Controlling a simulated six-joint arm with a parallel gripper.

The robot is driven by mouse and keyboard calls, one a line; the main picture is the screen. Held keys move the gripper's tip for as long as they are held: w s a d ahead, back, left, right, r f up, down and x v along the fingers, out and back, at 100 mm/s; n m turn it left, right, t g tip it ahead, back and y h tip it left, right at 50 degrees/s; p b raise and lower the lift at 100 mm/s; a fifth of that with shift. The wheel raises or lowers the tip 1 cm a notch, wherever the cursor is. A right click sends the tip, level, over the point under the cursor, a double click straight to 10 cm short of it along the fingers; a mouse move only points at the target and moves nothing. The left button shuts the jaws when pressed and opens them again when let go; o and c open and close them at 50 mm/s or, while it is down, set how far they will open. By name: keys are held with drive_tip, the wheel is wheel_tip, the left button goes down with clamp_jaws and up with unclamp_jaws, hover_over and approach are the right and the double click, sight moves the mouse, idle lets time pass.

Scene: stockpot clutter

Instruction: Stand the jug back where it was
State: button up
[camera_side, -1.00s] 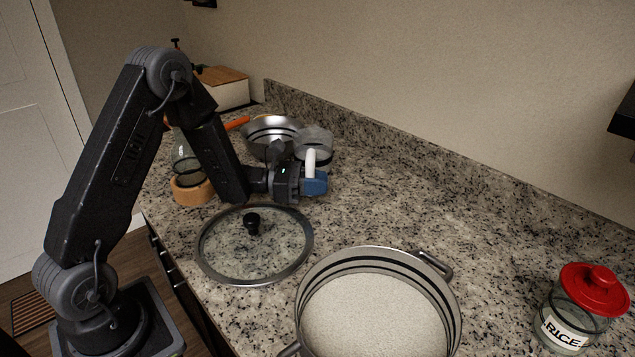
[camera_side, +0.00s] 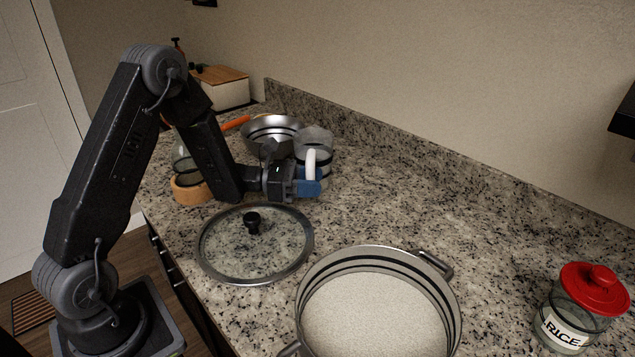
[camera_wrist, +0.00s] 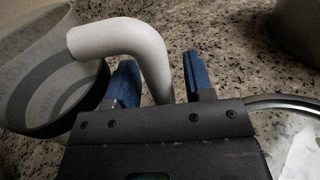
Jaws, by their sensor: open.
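The jug (camera_side: 314,142) is a clear grey vessel with dark bands and a thick white handle. In the side view it stands upright on the granite counter, just behind my gripper (camera_side: 308,186), which hides part of its lower body. In the wrist view the jug (camera_wrist: 45,85) is at the upper left and its white handle (camera_wrist: 115,38) curves down between my gripper's two blue fingers (camera_wrist: 163,80). The fingers are open, with a gap showing on the right side of the handle. I cannot tell whether the left finger touches the handle.
A glass lid (camera_side: 225,266) lies in front of my gripper. A large pot (camera_side: 446,300) with pale contents is nearer. A metal pan (camera_side: 270,127) stands behind the jug. A glass vessel in a wooden ring (camera_side: 190,191) is at left, a red-lidded rice jar (camera_side: 594,289) at far right.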

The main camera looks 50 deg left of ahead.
drive_tip(key=v, duration=0.6)
drive_tip(key=shift+s+r, duration=0.1)
drive_tip(key=d+r+m+g, duration=0.1)
drive_tip(key=m, duration=0.1)
drive_tip(key=s+d+r+m+g+h, duration=0.1)
drive_tip(key=r, duration=0.1)
drive_tip(key=shift+d+r+m+g, duration=0.25)
drive_tip(key=shift+r+m+g, duration=0.05)
drive_tip(key=shift+m, duration=0.1)
drive_tip(key=s+d+r+m+g+y, duration=0.3)
drive_tip(key=s+d+r+m+g, duration=0.3)
drive_tip(key=s+d+m+g, duration=0.45)
drive_tip(key=s+r+m+t+y, duration=0.3)
drive_tip(key=s+m+t+y, duration=0.3)
drive_tip(key=s+m+y, duration=0.4)
drive_tip(key=a+m, duration=0.1)
drive_tip(key=m, duration=0.1)
drive_tip(key=shift+s+m+y, duration=0.25)
drive_tip(key=shift+m+y, duration=0.1)
drive_tip(key=shift+y, duration=0.05)
